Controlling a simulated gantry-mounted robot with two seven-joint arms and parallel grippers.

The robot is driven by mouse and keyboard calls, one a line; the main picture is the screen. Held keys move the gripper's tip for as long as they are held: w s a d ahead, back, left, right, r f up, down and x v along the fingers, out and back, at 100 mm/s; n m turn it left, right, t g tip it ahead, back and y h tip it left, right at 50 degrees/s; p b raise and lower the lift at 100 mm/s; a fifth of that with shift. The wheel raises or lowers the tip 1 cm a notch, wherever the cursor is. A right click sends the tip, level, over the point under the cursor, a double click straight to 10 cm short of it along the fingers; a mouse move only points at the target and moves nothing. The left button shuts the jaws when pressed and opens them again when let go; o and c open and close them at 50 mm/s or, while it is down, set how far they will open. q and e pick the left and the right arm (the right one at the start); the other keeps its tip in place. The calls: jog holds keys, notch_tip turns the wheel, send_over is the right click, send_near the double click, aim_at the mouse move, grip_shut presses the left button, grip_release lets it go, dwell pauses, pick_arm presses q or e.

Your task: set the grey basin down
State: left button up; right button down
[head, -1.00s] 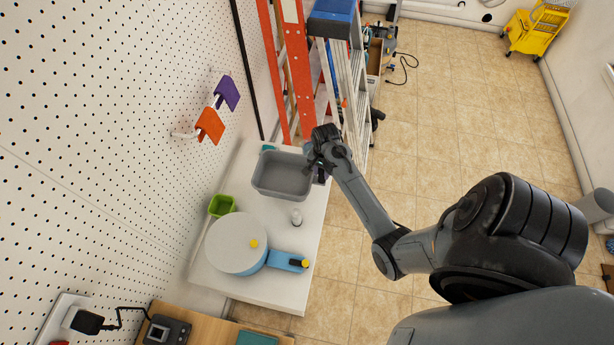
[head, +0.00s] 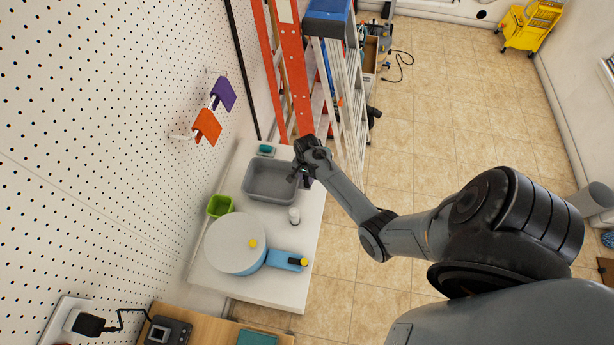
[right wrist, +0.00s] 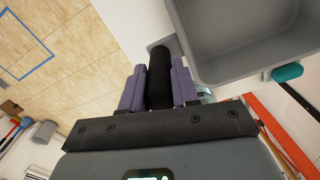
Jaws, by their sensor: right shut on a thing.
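The grey basin (head: 271,181) is an empty, roughly rectangular tub at the far end of the white table, and looks about level. I cannot tell whether its base touches the tabletop. My right gripper (head: 301,177) is at the basin's right side. In the right wrist view my right gripper (right wrist: 159,82) is shut on a black cylindrical grip joined to the basin (right wrist: 240,35); its purple fingers lie on either side of the grip. My left gripper is out of view.
An orange ladder (head: 292,75) stands behind; a pegboard wall is left.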

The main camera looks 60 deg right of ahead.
jog(key=c, duration=0.8)
grip_release()
jog(key=shift+f, duration=0.15)
jog(key=shift+c, duration=0.2)
